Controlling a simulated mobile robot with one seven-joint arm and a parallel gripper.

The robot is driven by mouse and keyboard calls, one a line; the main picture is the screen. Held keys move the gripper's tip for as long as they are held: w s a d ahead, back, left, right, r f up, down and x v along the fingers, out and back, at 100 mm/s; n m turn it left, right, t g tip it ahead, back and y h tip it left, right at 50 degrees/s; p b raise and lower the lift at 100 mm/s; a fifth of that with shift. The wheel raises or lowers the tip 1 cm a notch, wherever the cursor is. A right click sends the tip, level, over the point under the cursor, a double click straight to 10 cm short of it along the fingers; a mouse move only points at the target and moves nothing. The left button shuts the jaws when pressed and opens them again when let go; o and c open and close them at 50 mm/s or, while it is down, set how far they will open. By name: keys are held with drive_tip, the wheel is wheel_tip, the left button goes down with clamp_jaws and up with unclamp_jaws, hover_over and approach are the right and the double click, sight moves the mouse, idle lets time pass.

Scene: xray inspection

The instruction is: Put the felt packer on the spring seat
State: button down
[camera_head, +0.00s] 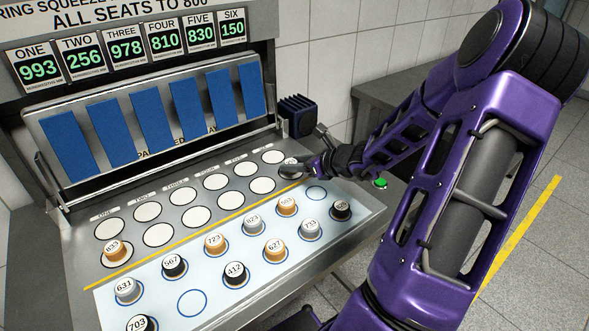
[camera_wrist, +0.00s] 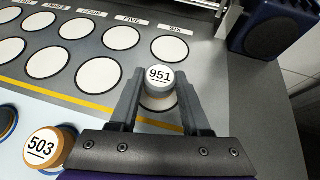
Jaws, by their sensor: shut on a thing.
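My gripper (camera_head: 303,171) is shut on a grey packer with a white top marked 951 (camera_wrist: 160,76). Its two fingers stand on either side of the packer in the wrist view. The packer is upright over the front place of column SIX; whether it touches the panel I cannot tell. The white round back seat (camera_wrist: 170,49) under the SIX label is bare, just beyond the packer. In the head view the held packer (camera_head: 290,167) is partly hidden by my gripper. No packer is visibly marked as felt.
Two rows of white seats fill the panel; a copper packer 633 (camera_head: 117,250) stands on one. Several copper, grey and black packers stand on the pale tray (camera_head: 255,300), including 503 (camera_wrist: 45,148). A blue ring (camera_head: 316,193) is empty. A dark blue block (camera_head: 296,114) stands behind.

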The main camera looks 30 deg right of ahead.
drive_tip(key=shift+f, duration=0.3)
drive_tip(key=shift+f, duration=0.15)
drive_tip(key=shift+c, duration=1.8)
unclamp_jaws()
drive_tip(key=shift+r, duration=0.4)
drive_tip(key=p+v, duration=0.3)
drive_tip(key=v, duration=0.9)
drive_tip(key=shift+f, duration=0.15)
